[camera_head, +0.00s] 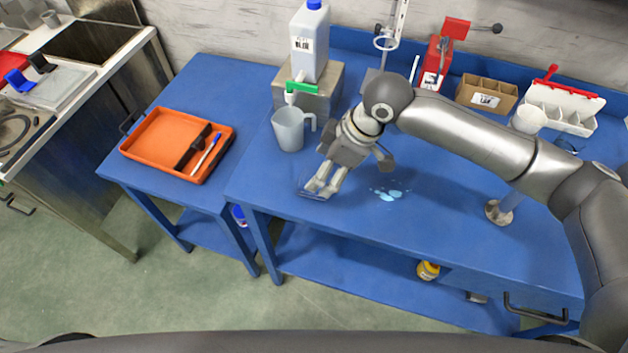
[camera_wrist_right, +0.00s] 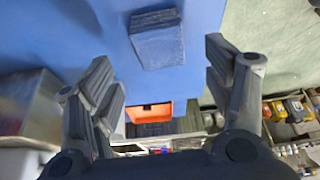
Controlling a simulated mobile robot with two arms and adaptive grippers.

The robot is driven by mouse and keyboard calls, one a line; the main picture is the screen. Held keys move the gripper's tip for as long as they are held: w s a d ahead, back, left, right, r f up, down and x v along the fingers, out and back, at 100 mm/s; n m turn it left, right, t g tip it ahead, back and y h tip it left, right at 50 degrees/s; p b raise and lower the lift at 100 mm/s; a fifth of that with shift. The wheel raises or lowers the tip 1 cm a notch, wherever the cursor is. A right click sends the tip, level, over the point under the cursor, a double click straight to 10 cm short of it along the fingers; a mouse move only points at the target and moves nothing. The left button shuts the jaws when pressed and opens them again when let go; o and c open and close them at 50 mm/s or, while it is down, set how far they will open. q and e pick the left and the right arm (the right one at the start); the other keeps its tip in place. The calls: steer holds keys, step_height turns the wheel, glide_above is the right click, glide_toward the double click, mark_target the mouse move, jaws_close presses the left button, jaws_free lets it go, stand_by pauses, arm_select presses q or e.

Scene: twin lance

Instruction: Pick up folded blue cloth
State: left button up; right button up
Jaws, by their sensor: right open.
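The folded blue cloth (camera_wrist_right: 157,40) is a dark grey-blue block on the blue table top, near the table edge, in the right wrist view. It lies ahead of my right gripper (camera_wrist_right: 162,82), between the lines of the two fingers and apart from them. In the head view my right gripper (camera_head: 321,188) is over the front left part of the workbench, fingers pointing down and to the front. A small dark edge of the cloth (camera_head: 316,196) shows there, mostly hidden by the fingers. The right gripper is open and empty. My left gripper is not in view.
A grey jug (camera_head: 289,130) stands left of the right gripper. A pale blue spill (camera_head: 390,195) lies to its right. An orange tray (camera_head: 165,138) with a pen is on the lower left table. Bottles and boxes line the back.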

steer(key=shift+a+f, duration=0.1)
steer(key=shift+f, duration=0.25)
steer(key=p+x, duration=0.1)
steer(key=x, duration=0.4)
steer(key=shift+c, duration=0.7)
steer(key=c, duration=0.5)
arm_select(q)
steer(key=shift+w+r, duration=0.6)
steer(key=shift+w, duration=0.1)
arm_select(e)
steer(key=c, duration=0.3)
